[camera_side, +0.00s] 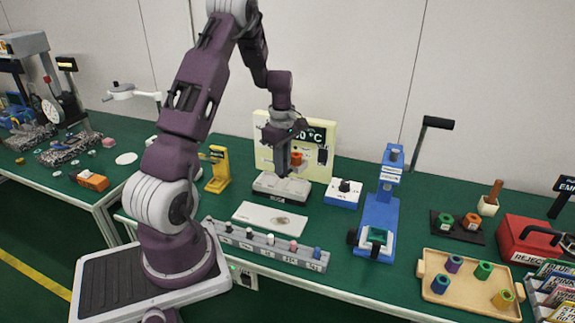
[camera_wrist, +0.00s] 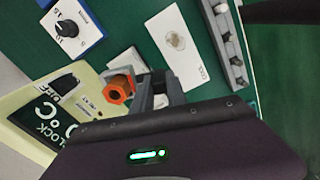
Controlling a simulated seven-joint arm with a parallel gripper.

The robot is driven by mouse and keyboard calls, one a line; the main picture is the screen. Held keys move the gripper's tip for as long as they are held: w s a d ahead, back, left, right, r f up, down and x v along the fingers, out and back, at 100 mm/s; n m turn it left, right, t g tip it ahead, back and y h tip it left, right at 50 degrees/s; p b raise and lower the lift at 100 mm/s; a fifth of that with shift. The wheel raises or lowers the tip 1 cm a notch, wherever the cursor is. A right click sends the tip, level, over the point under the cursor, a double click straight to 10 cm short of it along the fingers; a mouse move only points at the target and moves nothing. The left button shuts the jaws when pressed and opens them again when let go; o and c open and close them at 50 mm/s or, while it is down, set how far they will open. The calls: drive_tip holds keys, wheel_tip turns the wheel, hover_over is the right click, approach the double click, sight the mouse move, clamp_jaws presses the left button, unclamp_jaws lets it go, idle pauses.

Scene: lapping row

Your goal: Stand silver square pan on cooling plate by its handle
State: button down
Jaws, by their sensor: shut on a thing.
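My gripper (camera_side: 285,167) is shut, pointing down in front of the cream display panel (camera_side: 318,158) and above the grey heater base (camera_side: 281,186). The piece also shows beside the fingers in the wrist view (camera_wrist: 118,88), held clear of the bench. The white cooling plate (camera_side: 268,217), marked COOL, lies flat on the green bench in front of the heater. A small brownish round patch (camera_wrist: 175,41) is on the plate.
A grey rack (camera_side: 262,246) with several coloured knobs runs along the front edge. A blue dial box (camera_side: 343,194) and a blue lever press (camera_side: 378,215) stand to the right. A yellow stand (camera_side: 218,170) is left. A wooden tray (camera_side: 470,287) is far right.

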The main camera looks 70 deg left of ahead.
drive_tip(key=shift+s+d+f+m, duration=0.1)
drive_tip(key=shift+s+f+m, duration=1.05)
drive_tip(key=shift+f+m, duration=0.95)
drive_tip(key=shift+s+a+f+m, duration=0.1)
drive_tip(key=shift+s+f+m, duration=1.2)
drive_tip(key=shift+m, duration=1.4)
drive_tip(key=shift+s+d+f+m, duration=0.1)
drive_tip(key=shift+s+f+m, duration=0.85)
drive_tip(key=shift+f+m, duration=1.25)
drive_tip(key=shift+f, duration=0.35)
drive_tip(key=c, duration=1.3)
unclamp_jaws()
drive_tip(key=shift+o, duration=0.2)
